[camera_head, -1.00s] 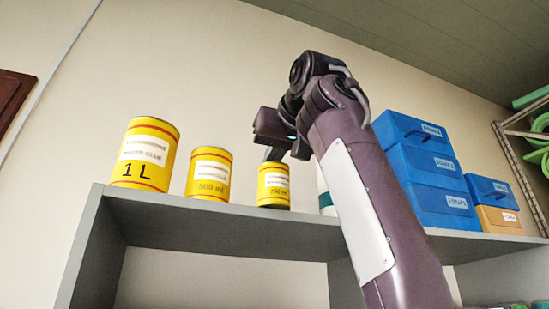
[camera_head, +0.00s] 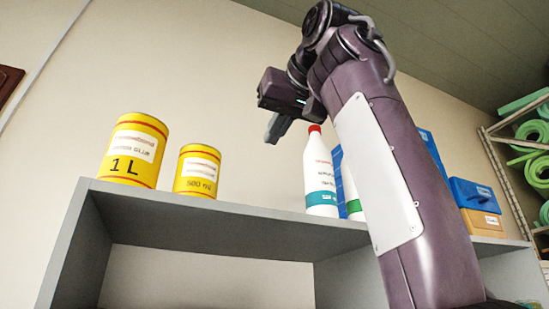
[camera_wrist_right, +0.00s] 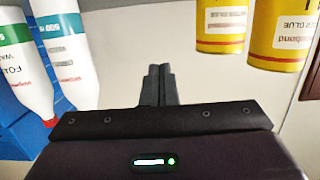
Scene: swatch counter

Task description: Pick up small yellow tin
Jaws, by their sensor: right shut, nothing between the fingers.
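The smallest yellow tin is in neither view now; its former place on the shelf, right of the 500 ml tin, is bare. Two larger yellow tins stand upright: the 1 L tin (camera_head: 134,150) and the 500 ml tin (camera_head: 198,171). In the right wrist view, the 500 ml tin (camera_wrist_right: 222,26) and the 1 L tin (camera_wrist_right: 283,35) appear upside down at the upper right. My right gripper (camera_head: 273,130) is above the shelf, between the 500 ml tin and a white bottle. Its fingers (camera_wrist_right: 158,72) are shut and empty. My left gripper is out of view.
The grey shelf (camera_head: 250,212) has free room between the 500 ml tin and the red-capped white bottle (camera_head: 320,175). A green-labelled bottle (camera_head: 352,195) stands beside it, partly hidden by my right arm. Blue boxes (camera_head: 474,192) stand farther right, with green rolls (camera_head: 536,165) beyond.

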